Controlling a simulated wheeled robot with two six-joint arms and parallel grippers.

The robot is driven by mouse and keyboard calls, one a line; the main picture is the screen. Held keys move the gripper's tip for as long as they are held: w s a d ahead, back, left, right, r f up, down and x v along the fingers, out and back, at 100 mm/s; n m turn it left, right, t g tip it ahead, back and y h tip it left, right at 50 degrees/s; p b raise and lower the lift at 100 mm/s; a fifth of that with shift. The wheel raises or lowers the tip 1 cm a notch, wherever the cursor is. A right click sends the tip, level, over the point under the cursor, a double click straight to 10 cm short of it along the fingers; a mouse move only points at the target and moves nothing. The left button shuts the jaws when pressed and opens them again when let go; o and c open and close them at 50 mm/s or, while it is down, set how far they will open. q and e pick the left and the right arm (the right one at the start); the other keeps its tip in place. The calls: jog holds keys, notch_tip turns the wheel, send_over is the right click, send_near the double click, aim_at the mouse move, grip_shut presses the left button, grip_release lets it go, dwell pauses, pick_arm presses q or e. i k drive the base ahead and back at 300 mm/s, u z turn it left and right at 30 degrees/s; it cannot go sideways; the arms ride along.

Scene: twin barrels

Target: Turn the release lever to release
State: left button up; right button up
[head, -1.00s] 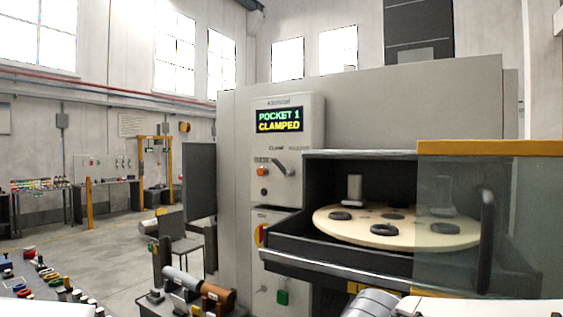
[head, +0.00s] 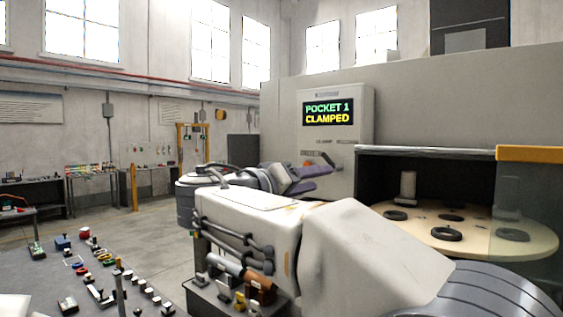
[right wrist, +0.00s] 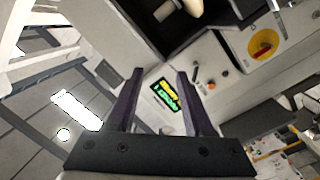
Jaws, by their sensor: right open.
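The grey machine's control panel (head: 345,135) has a screen (head: 328,112) reading "POCKET 1 CLAMPED". The small lever (head: 325,158) sits below the screen, partly behind my right gripper. My right gripper (head: 318,180) has dark purple fingers and is in front of the panel's lower part. In the right wrist view the fingers stand apart with nothing between them, and the screen (right wrist: 166,95) shows in the gap. The dark lever (right wrist: 195,74) appears beside one fingertip, near an orange button (right wrist: 211,86). Contact cannot be told. My left gripper is not in view.
A round cream table (head: 470,226) with dark rings sits in the machine's opening, right of the panel, partly behind a glass door (head: 535,200). A red and yellow rotary switch (right wrist: 263,45) is near the lever. A bench (head: 75,265) with small parts stands left.

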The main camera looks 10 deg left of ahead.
aim_at(337, 168)
jog(key=u, duration=0.15)
jog(key=i, duration=0.85)
jog(key=u, duration=1.75)
jog(key=i, duration=0.55)
jog(key=z, duration=2.15)
